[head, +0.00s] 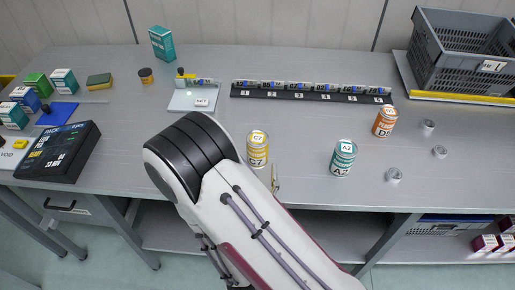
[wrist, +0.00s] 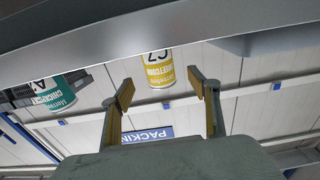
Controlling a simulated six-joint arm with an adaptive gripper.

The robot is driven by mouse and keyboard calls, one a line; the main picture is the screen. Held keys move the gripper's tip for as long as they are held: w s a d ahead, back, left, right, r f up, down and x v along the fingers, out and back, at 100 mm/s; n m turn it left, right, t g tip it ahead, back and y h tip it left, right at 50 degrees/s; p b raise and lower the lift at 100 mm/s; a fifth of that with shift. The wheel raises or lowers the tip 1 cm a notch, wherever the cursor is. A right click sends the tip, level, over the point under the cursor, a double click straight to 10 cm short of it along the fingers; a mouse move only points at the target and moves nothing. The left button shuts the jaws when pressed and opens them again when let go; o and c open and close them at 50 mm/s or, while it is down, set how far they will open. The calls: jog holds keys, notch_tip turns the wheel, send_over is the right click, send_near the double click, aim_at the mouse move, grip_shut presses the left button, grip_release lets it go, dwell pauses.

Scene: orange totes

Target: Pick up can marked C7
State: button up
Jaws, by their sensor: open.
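The can marked C7 (head: 258,150) is yellow and white and stands upright on the grey table near its front edge, right of my arm. In the wrist view, where the scene appears upside down, the C7 can (wrist: 160,70) shows its label in the gap between my fingertips, beyond them. My gripper (wrist: 162,88) is open and empty, with one finger on either side of the can's line, not visibly touching it. In the head view my arm hides most of the gripper; only a finger shows just right of the can.
A teal can marked A2 (head: 343,158) stands to the right, and an orange can (head: 385,122) farther right. A black rack (head: 312,92) runs behind. A grey crate (head: 463,55) is at back right.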

aim_at(257, 155)
jog(key=shift+w, duration=1.1)
jog(key=shift+w, duration=0.15)
jog(key=shift+w+d+r, duration=0.1)
jog(key=shift+w, duration=2.35)
jog(key=c, duration=1.5)
